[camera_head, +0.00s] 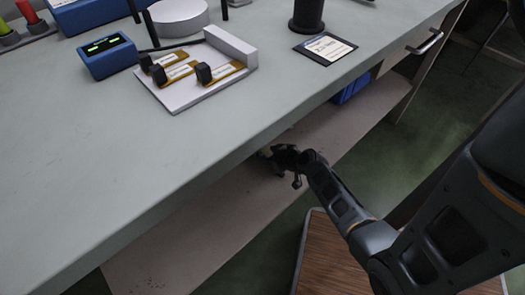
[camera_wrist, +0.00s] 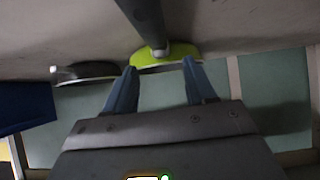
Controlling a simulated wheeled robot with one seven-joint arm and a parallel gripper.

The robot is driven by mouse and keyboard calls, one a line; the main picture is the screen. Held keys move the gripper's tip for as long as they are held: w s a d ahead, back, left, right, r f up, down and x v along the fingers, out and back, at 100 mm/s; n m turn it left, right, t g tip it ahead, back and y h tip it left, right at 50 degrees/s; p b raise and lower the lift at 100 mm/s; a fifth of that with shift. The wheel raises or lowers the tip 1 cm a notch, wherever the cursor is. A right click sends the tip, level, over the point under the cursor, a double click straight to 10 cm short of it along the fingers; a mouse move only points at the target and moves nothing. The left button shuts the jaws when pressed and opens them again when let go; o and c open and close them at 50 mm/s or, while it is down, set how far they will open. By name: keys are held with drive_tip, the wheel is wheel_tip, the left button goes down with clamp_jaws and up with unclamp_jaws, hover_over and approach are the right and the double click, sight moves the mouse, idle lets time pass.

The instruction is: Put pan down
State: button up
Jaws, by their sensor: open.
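A lime-green rounded thing, seemingly the pan (camera_wrist: 168,58), shows at the top middle of the wrist view. A dark grey bar, perhaps its handle (camera_wrist: 143,18), runs from it to the top edge. My gripper (camera_wrist: 160,67) is open, with its two blue-grey fingers apart. The green thing shows just beyond and between the fingertips; I cannot tell whether they touch it. In the head view my gripper (camera_head: 272,154) reaches under the bench top's front edge, at the lower shelf (camera_head: 215,207). The pan cannot be made out there.
A dark, light-rimmed flat thing (camera_wrist: 88,73) and a blue box (camera_wrist: 25,110) lie to the left in the wrist view. The bench top (camera_head: 150,150) overhangs the shelf. It carries a white tray (camera_head: 180,100) and a blue device (camera_head: 107,57); its front is clear.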

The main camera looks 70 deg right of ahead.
drive_tip(key=p+v, duration=0.1)
drive_tip(key=v, duration=0.5)
drive_tip(key=s+a+r+n, duration=0.2)
drive_tip(key=s+a+r, duration=0.15)
drive_tip(key=a, duration=0.55)
drive_tip(key=s+a+r+n+t+y, duration=0.2)
drive_tip(key=a+r+t, duration=0.1)
drive_tip(key=a+r, duration=0.7)
drive_tip(key=s+a+r+n+t+y, duration=0.2)
drive_tip(key=a+r, duration=0.9)
drive_tip(key=r, duration=0.6)
drive_tip(key=shift+s+r+t+y, duration=0.35)
drive_tip(key=shift+s+t+y, duration=0.15)
drive_tip(key=shift+s+y, duration=0.25)
